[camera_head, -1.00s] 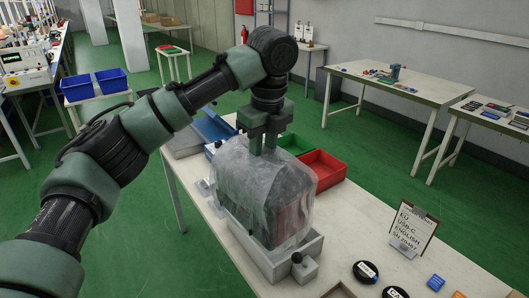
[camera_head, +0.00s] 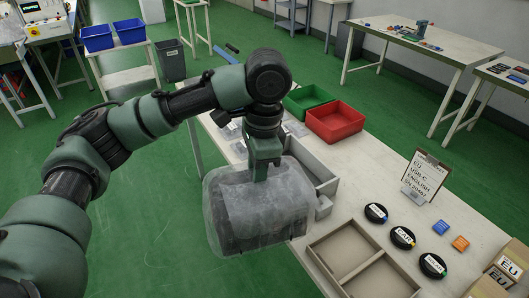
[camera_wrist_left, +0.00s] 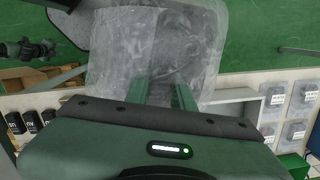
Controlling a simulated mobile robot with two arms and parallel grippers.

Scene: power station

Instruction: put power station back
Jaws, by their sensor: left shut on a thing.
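The power station (camera_head: 258,212) is a dark box inside a cloudy, translucent bag. My left gripper (camera_head: 258,170) is shut on it from above and holds it, slightly tilted, beside the table's left edge, over the green floor. In the left wrist view, the bagged power station (camera_wrist_left: 165,45) lies beyond the left gripper's fingers (camera_wrist_left: 160,95). A grey open tray (camera_head: 318,172) on the table is just right of the bag, which hides part of it. A dark green jointed part at the wrist view's left edge seems to be my right arm; its jaws are unclear.
The table also holds a red bin (camera_head: 336,122), a green bin (camera_head: 307,100), a beige divided tray (camera_head: 325,243), several round black pucks (camera_head: 402,237), a sign on a stand (camera_head: 424,178) and boxes (camera_head: 513,262). Open floor lies left of the table.

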